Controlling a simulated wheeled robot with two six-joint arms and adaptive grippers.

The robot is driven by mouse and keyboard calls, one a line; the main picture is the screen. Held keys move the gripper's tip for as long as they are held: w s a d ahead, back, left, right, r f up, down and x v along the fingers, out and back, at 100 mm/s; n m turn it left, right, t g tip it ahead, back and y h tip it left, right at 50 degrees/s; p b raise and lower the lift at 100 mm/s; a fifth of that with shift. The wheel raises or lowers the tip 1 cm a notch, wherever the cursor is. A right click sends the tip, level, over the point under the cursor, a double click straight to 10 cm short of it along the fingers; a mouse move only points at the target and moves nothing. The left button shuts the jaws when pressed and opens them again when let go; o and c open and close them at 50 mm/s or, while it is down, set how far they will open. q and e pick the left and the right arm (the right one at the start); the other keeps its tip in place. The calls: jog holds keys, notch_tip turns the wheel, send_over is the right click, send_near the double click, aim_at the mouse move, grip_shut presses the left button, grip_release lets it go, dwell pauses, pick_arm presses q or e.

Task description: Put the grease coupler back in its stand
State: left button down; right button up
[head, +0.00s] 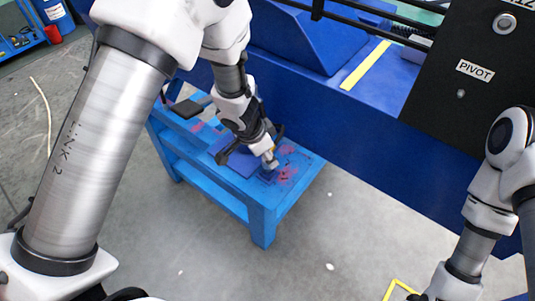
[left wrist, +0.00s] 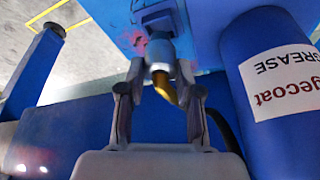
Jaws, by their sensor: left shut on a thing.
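My left gripper (head: 263,150) is shut on the grease coupler (head: 270,163), a small grey metal piece pointing down over the near part of the blue bench. In the left wrist view the coupler shows a silver body (left wrist: 159,50) and a brass-coloured end (left wrist: 164,88) between the fingers of my left gripper (left wrist: 160,70). A small dark blue stand (head: 267,177) appears just below the coupler; a dark, partly hidden shape (left wrist: 157,16) lies beyond it in the wrist view. I cannot tell whether coupler and stand touch. My right gripper (head: 420,297) is mostly cut off at the bottom edge.
The blue bench (head: 262,215) has reddish smears on its top. A blue grease cylinder (left wrist: 245,75) with a white label stands close at right in the wrist view. A large blue machine body (head: 350,130) with a black PIVOT panel (head: 470,70) rises behind.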

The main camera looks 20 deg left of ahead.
pick_arm(q)
jog(key=shift+f, duration=0.1)
jog(key=shift+f+b, duration=0.95)
jog(key=shift+f, duration=0.25)
jog(key=c, duration=0.7)
grip_release()
jog(key=shift+r, duration=0.1)
jog(key=p+v, duration=0.4)
jog(key=v, duration=0.1)
